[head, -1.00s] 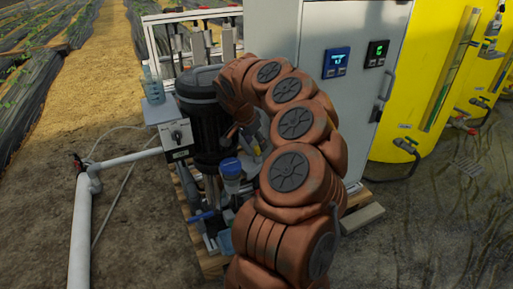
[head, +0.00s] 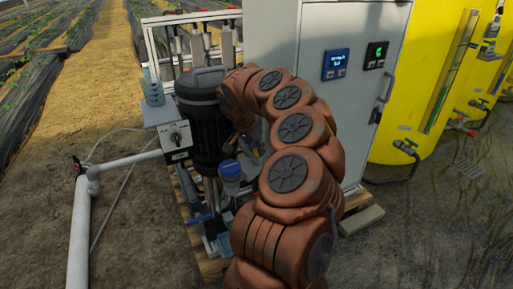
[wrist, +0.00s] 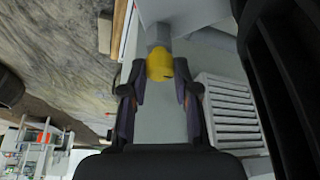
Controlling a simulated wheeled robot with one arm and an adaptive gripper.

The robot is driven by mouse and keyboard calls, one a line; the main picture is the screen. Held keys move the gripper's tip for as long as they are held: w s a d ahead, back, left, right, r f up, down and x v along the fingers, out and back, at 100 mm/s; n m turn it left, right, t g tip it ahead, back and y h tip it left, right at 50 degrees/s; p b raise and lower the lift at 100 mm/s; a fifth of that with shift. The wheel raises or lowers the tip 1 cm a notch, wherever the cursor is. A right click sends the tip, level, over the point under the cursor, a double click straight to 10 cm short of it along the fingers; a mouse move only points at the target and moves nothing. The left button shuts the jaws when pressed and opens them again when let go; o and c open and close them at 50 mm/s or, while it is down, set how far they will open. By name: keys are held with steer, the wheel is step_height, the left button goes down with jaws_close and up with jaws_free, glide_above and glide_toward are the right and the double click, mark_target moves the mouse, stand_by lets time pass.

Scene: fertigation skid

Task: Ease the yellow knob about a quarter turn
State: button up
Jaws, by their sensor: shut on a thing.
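The yellow knob (wrist: 160,65) shows in the wrist view between the fingertips of my gripper (wrist: 161,78). The fingers are shut on it from both sides, and it sits against a grey fitting (wrist: 158,33) on a grey surface. How far the knob is turned cannot be read. In the head view my brown-sleeved arm curves over to the skid and hides both the gripper and the knob.
A grey cabinet (head: 310,20) with a blue display (head: 336,63) and a green display (head: 376,54) stands behind my arm. A black pump motor (head: 203,120) is close on the left. In the wrist view a vent grille (wrist: 228,103) lies right of the fingers.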

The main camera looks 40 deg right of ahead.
jaws_close()
